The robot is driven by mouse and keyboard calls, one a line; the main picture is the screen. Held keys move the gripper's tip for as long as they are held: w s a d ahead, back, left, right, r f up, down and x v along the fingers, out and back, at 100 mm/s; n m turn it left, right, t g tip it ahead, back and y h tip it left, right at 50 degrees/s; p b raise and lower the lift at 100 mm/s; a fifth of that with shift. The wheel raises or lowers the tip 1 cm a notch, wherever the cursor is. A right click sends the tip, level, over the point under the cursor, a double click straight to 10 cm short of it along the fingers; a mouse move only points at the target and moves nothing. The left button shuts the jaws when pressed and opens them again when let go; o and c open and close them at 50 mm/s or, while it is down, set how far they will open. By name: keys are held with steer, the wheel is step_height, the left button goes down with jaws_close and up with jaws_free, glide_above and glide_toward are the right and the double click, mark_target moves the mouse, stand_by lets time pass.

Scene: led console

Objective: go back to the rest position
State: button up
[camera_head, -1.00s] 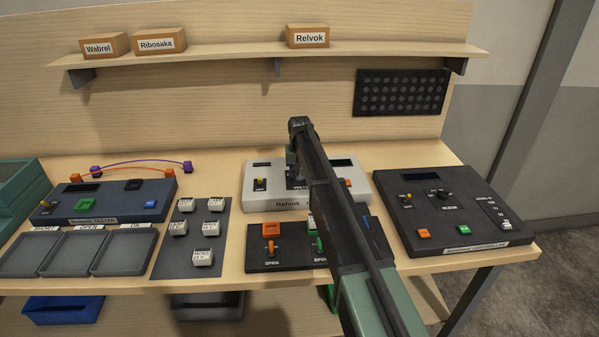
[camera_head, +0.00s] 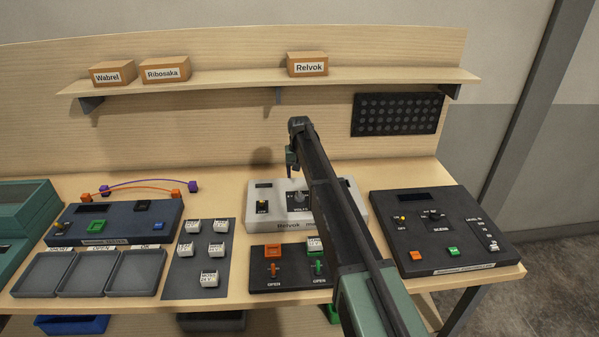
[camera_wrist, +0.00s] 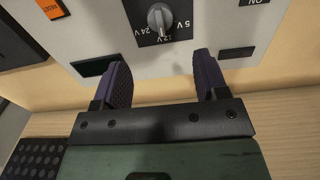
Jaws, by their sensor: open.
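My gripper (camera_head: 291,174) hangs above the back of the light grey Relvok unit (camera_head: 265,222) on the bench. Its two purple-padded fingers (camera_wrist: 163,78) are apart with nothing between them in the wrist view. The unit's round grey knob (camera_wrist: 160,19), on a dark plate marked 5V, 12V and 24V, lies beyond the fingertips there. It also shows in the head view (camera_head: 299,196). My arm crosses in front of the unit's right part and hides some of it.
A black switch panel (camera_head: 260,288) lies in front of the unit and a black console (camera_head: 450,257) at right. At left are a blue-grey tester (camera_head: 120,228), trays (camera_head: 137,273) and labelled blocks (camera_head: 210,279). A shelf (camera_head: 230,78) with boxes runs above; a perforated black panel (camera_head: 397,114) hangs below it.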

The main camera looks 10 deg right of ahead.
steer(key=shift+r, duration=0.25)
steer(key=s+f+b, duration=0.2)
steer(key=s, duration=1.9)
steer(key=s+f+n+b, duration=0.1)
steer(key=s+f+b, duration=0.2)
steer(key=s, duration=1.8)
